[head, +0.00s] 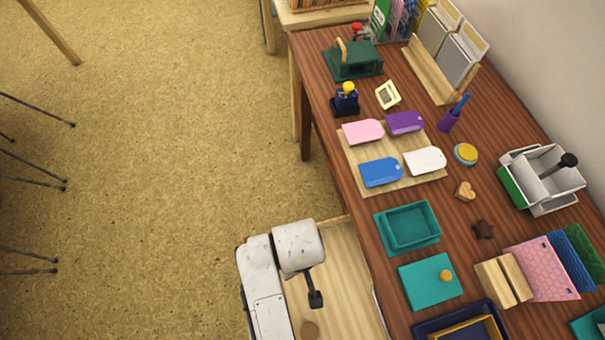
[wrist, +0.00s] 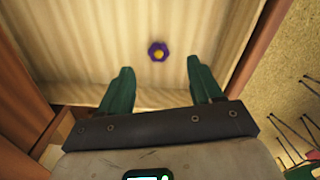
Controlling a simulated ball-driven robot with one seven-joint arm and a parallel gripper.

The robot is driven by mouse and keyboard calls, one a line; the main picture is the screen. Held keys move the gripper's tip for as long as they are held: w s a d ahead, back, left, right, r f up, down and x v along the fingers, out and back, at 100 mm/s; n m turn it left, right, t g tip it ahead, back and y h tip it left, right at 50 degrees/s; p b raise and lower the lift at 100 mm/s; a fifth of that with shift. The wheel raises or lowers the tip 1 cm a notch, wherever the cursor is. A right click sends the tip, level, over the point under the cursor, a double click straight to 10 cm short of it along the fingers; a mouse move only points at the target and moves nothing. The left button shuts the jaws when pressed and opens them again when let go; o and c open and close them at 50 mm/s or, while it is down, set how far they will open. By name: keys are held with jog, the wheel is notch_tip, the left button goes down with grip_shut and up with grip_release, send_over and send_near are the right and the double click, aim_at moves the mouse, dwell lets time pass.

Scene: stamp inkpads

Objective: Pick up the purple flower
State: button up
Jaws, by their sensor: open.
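The purple flower (wrist: 158,51) shows in the wrist view as a small purple shape with a yellow centre. It lies on the light wooden floor of an open drawer (wrist: 85,62). My gripper (wrist: 161,66) has two green fingers spread apart with nothing between them. The flower is beyond the fingertips, roughly centred between them and apart from both. In the head view my white arm reaches over the drawer (head: 346,268), and I cannot make out the flower there.
The drawer's side walls rise on both sides. The table (head: 352,203) beside it holds a board (head: 404,188) with coloured tags, a teal tray (head: 407,248), a teal pad (head: 420,295) and stamps. A round brown piece (head: 309,330) shows in the drawer's near part.

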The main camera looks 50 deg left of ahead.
jog(key=shift+w+a+f+b, duration=0.15)
jog(key=shift+f+b, duration=0.15)
jog(key=shift+f, duration=1.5)
jog(key=shift+w+a+f+b, duration=0.15)
jog(key=shift+f+b, duration=0.15)
jog(key=shift+f, duration=1.45)
jog(key=c, duration=1.1)
jog(key=shift+r, duration=0.15)
